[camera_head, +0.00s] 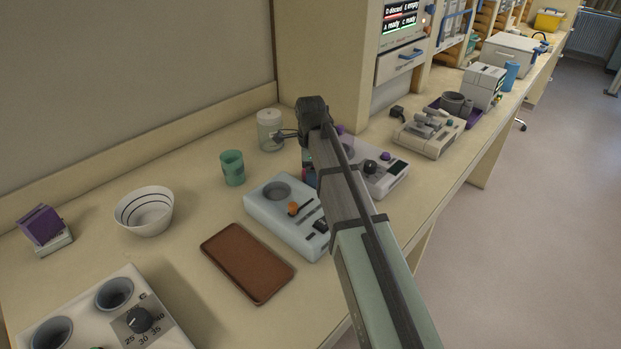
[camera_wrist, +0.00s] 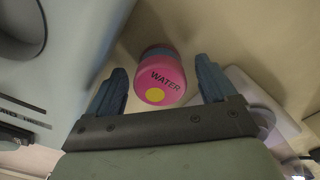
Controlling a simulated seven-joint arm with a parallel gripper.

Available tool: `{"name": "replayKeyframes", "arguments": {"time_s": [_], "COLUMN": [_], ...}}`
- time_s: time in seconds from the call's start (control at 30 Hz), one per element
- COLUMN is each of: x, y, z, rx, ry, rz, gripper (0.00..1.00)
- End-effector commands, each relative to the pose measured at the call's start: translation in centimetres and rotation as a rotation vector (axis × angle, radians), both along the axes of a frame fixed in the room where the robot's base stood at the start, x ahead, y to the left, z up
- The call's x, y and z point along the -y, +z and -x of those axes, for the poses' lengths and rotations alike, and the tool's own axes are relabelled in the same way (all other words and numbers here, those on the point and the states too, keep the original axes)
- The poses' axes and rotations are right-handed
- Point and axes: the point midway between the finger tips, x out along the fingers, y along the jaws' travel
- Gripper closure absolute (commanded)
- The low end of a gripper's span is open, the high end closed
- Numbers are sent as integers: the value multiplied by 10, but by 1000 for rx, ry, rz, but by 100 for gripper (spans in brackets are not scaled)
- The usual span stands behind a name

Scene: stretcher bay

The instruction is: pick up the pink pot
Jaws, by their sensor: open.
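The pink pot (camera_wrist: 160,78) shows in the wrist view, with the word WATER and a yellow dot on it and a blue-grey band near its far end. My gripper (camera_wrist: 161,70) is open, with one dark finger on each side of the pot in the picture. Gaps show on both sides, and I see no contact. In the head view my gripper (camera_head: 284,135) hangs over the bench near a clear jar, and my arm hides most of what is below it.
A clear lidded jar (camera_head: 269,131) and a green cup (camera_head: 232,168) stand left of my gripper. A white device with an orange knob (camera_head: 268,218) and a grey device (camera_head: 387,180) flank my arm. A brown tray (camera_head: 247,262) and a striped bowl (camera_head: 145,211) lie nearer.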

Motion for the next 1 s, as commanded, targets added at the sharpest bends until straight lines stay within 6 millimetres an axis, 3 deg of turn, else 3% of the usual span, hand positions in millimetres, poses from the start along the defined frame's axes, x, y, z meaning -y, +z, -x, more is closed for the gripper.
{"name": "replayKeyframes", "arguments": {"time_s": [0.27, 0.9, 1.0], "x": [0, 0, 0], "y": [-4, -4, -4], "z": [0, 0, 0], "rx": [1, 1, 1], "ry": [0, 0, 0], "rz": [0, 0, 0], "gripper": [16, 76, 77]}}
